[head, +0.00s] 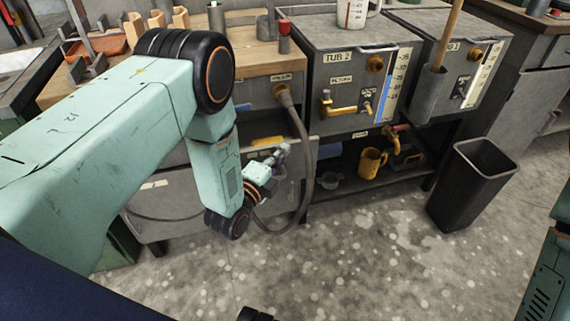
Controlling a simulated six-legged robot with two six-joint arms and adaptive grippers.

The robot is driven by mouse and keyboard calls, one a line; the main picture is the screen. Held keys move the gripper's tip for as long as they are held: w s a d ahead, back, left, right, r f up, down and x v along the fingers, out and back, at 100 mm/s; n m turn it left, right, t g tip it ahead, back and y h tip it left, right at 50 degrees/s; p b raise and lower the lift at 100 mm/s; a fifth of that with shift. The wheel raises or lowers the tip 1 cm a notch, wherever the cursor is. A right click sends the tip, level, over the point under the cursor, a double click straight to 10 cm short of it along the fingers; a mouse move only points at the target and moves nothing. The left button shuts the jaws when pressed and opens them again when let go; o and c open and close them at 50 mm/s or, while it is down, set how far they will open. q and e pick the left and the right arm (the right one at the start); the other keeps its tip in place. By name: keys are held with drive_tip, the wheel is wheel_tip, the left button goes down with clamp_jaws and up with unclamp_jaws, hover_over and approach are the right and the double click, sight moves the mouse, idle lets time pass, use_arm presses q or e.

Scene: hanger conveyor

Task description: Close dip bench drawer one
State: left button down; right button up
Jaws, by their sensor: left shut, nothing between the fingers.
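The dip bench (255,58) has a wooden top and stands at centre left. Below its top, a grey drawer (295,170) appears pulled out, with a yellow item (268,141) showing inside. Its front carries a pale label at left and is partly hidden by my left arm. I cannot read a drawer number. My left gripper (281,152) is shut and empty, close to the right part of the drawer front. I cannot tell whether it touches. My right gripper is not in view.
A grey hose (306,150) hangs from the bench and loops just right of my left gripper. Tub 2 (345,75) and another tub stand to the right, above a shelf with a yellow mug (371,163). A black bin (470,185) stands on the floor. The front floor is clear.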

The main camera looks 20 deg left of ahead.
use_arm(q)
drive_tip(key=w+a+b, duration=0.1)
drive_tip(key=w+a, duration=0.2)
drive_tip(key=w, duration=0.1)
drive_tip(key=w+a+b, duration=0.2)
drive_tip(key=w, duration=0.2)
drive_tip(key=w+a+b, duration=0.2)
drive_tip(key=w+a, duration=0.1)
drive_tip(key=w, duration=0.1)
drive_tip(key=shift+w+a+f, duration=0.15)
drive_tip(key=shift+w+a, duration=0.4)
drive_tip(key=shift+w, duration=0.05)
drive_tip(key=shift+w+r, duration=0.1)
drive_tip(key=shift+r, duration=0.25)
drive_tip(key=shift+a+r, duration=0.1)
